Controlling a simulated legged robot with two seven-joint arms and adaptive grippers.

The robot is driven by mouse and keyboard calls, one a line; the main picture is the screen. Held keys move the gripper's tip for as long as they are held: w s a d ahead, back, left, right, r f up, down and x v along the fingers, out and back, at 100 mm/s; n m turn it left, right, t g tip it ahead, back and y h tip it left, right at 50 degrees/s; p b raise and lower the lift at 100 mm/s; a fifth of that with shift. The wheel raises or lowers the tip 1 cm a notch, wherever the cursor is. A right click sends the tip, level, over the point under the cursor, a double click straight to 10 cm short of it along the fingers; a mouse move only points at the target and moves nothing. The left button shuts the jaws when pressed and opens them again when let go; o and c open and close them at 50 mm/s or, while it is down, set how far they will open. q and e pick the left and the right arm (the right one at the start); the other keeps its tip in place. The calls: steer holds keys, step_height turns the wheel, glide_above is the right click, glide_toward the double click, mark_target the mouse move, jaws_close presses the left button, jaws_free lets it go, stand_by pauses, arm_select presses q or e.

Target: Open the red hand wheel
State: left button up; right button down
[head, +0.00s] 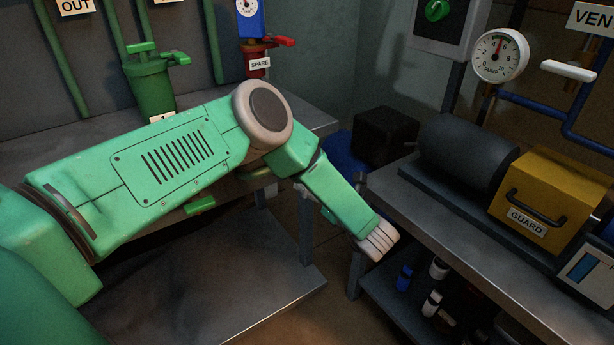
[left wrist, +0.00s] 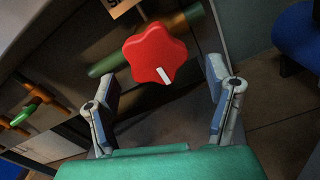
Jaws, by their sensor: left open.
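The red hand wheel (left wrist: 155,53) shows in the left wrist view as a lobed knob with a white mark near its lower edge. It sits in front of a green pipe. My left gripper (left wrist: 161,72) is open, with one finger to the left of the wheel and one to the right. Both fingers look apart from it. In the head view my left arm reaches in from the left, and its pale end (head: 378,240) is near the right bench. The wheel is not visible in the head view. My right gripper is in neither view.
A workbench (head: 480,250) with a yellow guard box (head: 553,195) and dark cylinder stands at right. Bottles sit on its lower shelf. A green valve (head: 152,88) and a red spare valve (head: 257,62) are at the back left. A blue object (left wrist: 300,35) is at right.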

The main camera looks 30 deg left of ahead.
arm_select(q)
steer(key=v, duration=0.7)
stand_by(0.3)
steer(key=s+d+f+m+t+h+p, duration=0.1)
steer(key=s+d+f+m+h+p, duration=0.35)
steer(key=m, duration=1.05)
steer(key=s+f+m+t+h+p, duration=0.15)
steer(key=s+f+m+h, duration=0.35)
steer(key=m+h, duration=0.75)
steer(key=s+a+r+m+g+p, duration=0.1)
steer(key=s+m+g, duration=0.3)
steer(key=s+m, duration=0.5)
steer(key=s+a+m+g+p, duration=0.1)
steer(key=s+a+m+g, duration=0.3)
steer(key=s+m, duration=0.6)
steer(key=s+g, duration=0.1)
steer(key=s, duration=0.5)
steer(key=shift+s+r, duration=0.25)
steer(key=shift+r, duration=0.15)
